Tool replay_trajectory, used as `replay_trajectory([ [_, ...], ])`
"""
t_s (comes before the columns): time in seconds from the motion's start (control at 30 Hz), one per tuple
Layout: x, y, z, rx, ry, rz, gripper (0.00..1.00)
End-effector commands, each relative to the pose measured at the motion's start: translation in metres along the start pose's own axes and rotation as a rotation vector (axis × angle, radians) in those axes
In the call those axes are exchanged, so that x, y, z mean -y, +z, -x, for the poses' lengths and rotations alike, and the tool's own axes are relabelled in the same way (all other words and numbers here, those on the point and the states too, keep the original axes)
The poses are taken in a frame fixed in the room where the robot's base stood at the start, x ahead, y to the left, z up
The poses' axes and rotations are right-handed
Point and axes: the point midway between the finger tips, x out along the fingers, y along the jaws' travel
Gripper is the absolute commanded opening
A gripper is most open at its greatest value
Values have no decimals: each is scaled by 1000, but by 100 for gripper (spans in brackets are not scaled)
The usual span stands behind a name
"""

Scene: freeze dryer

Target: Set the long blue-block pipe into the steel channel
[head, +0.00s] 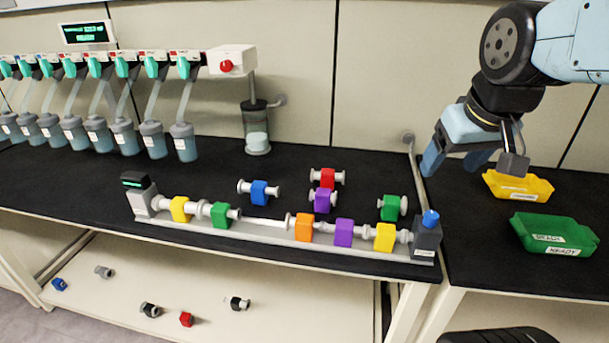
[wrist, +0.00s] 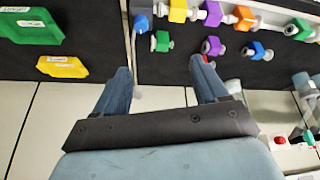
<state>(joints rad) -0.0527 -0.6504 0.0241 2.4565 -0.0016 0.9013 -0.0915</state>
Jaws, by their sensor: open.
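The blue-block pipe (head: 258,192), a blue block with pale flanged ends, lies on the black bench behind the channel; it also shows in the wrist view (wrist: 257,50). The steel channel (head: 275,240) runs along the bench front, holding yellow, green, orange, purple and yellow block pipes. A gap (head: 265,222) shows in the row between the green and orange blocks. My gripper (head: 453,160) is open and empty, above the bench at the right, well away from the blue-block pipe. In the wrist view its two fingers (wrist: 165,78) stand apart with nothing between them.
Red (head: 328,178), purple (head: 325,200) and green (head: 392,208) block pipes lie loose right of the blue one. Yellow (head: 517,187) and green (head: 552,236) trays sit at right. A row of flasks (head: 122,138) hangs at back left. Several small pieces lie on the lower shelf (head: 220,270).

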Motion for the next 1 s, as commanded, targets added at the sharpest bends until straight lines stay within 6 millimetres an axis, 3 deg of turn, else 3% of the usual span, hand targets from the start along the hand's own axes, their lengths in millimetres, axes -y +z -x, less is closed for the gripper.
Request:
replay_trajectory([
  [0.2, 36, -41, -30, 94, -47, 276, 72],
  [0.5, 102, -82, -82, 203, -135, 662, 72],
  [0.8, 182, -100, -139, 293, -245, 1031, 72],
  [1.0, 220, -99, -165, 327, -301, 1190, 72],
])
